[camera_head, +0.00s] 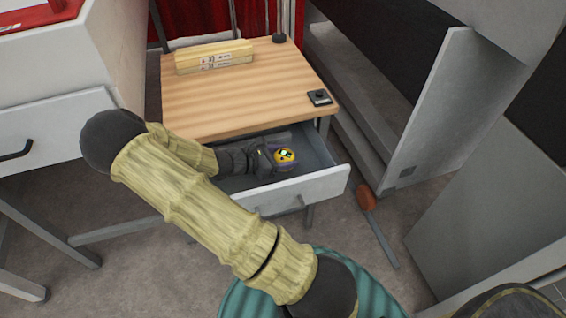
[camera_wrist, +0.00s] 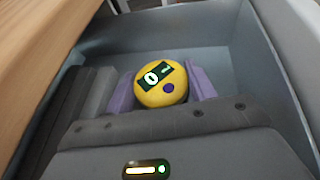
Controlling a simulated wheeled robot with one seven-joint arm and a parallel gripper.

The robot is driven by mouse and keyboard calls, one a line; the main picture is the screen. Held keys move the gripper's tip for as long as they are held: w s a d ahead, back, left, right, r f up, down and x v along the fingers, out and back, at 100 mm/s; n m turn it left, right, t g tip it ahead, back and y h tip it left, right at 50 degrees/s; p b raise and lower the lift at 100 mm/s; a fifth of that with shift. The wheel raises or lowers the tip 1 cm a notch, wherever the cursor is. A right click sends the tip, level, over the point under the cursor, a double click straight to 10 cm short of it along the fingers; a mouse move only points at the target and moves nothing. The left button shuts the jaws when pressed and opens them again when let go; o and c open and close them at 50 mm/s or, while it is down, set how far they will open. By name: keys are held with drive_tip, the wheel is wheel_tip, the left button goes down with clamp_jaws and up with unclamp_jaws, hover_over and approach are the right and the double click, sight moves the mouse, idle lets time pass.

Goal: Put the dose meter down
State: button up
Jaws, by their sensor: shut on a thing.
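The grey drawer floor and walls surround the meter. I cannot tell whether its underside touches the drawer floor.
The wooden table (camera_head: 240,105) stands over the drawer, bearing yellowish blocks (camera_head: 214,57) and a small black device (camera_head: 319,97). A tool with an orange-brown head (camera_head: 366,198) stands right of the drawer. Grey panels (camera_head: 440,110) rise at right. A white drawer unit (camera_head: 55,130) is at left.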

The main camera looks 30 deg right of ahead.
wheel_tip(320, 180, down, 3)
drive_tip(key=shift+f, duration=0.1)
drive_tip(key=o, duration=1.1)
drive_tip(key=shift+a, duration=0.15)
drive_tip(key=p+v, duration=0.1)
drive_tip(key=v, duration=1)
drive_tip(key=shift+a+r, duration=0.2)
drive_tip(key=shift+a, duration=0.15)
